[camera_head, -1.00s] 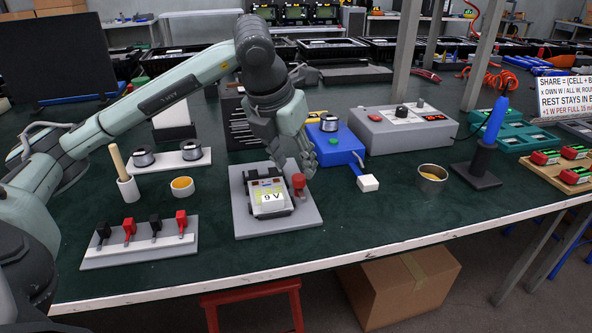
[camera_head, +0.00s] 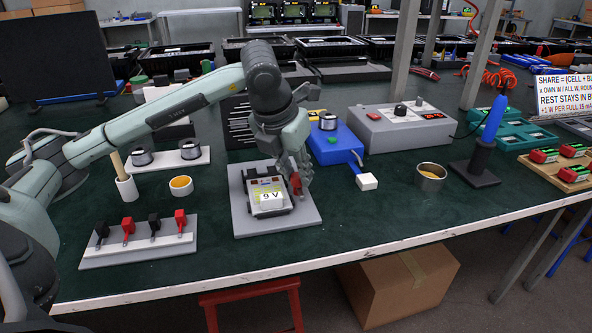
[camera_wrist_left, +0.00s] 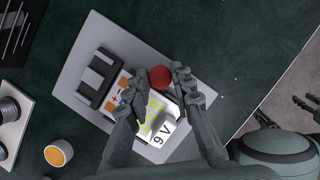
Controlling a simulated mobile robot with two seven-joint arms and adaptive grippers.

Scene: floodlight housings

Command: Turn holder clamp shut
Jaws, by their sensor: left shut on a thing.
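The holder (camera_head: 262,189) is a boxy unit with a "9 V" label, on a grey base plate (camera_head: 240,222). Its red clamp knob (camera_head: 296,184) stands at the right side of the holder, partly hidden by my fingers. My left gripper (camera_head: 299,178) reaches down from above and is shut on this knob. In the left wrist view the round red top (camera_wrist_left: 159,77) shows between the fingertips of the left gripper (camera_wrist_left: 161,82), beside the labelled holder (camera_wrist_left: 150,115). My right gripper is outside the head view; dark finger-like parts at the wrist view's right edge may be it.
A blue box (camera_head: 335,145) with a white-ended lever (camera_head: 366,181) stands close right of the plate. A rack of red and black plugs (camera_head: 140,242) and a yellow-filled cup (camera_head: 181,186) are left. Bench is clear in front, up to its edge.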

